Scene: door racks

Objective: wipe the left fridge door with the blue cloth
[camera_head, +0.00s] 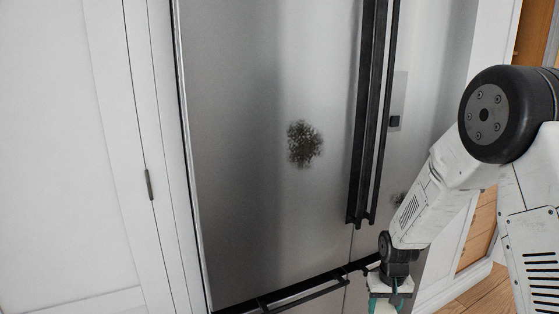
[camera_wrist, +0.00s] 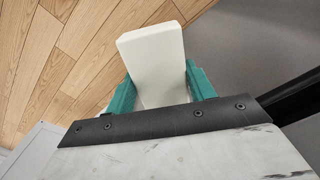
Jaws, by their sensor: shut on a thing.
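The left fridge door (camera_head: 235,110) is brushed steel and fills the middle of the head view. A dark brown speckled stain (camera_head: 304,144) is on it, right of its middle. My gripper (camera_wrist: 158,72) has teal fingers and is shut on a pale cream block (camera_wrist: 150,50), seen in the wrist view. No blue cloth shows in either view. In the head view my gripper (camera_head: 388,298) is low at the right, below the door handles and apart from the stain. The fingertips there are cut off by the bottom edge.
Two long black vertical handles (camera_head: 368,120) run between the left door and the right fridge door (camera_head: 430,60). A smaller dark smudge (camera_head: 398,199) on the right door is partly behind my arm. A black drawer handle (camera_head: 305,292) lies below. White cabinets (camera_head: 65,150) stand left.

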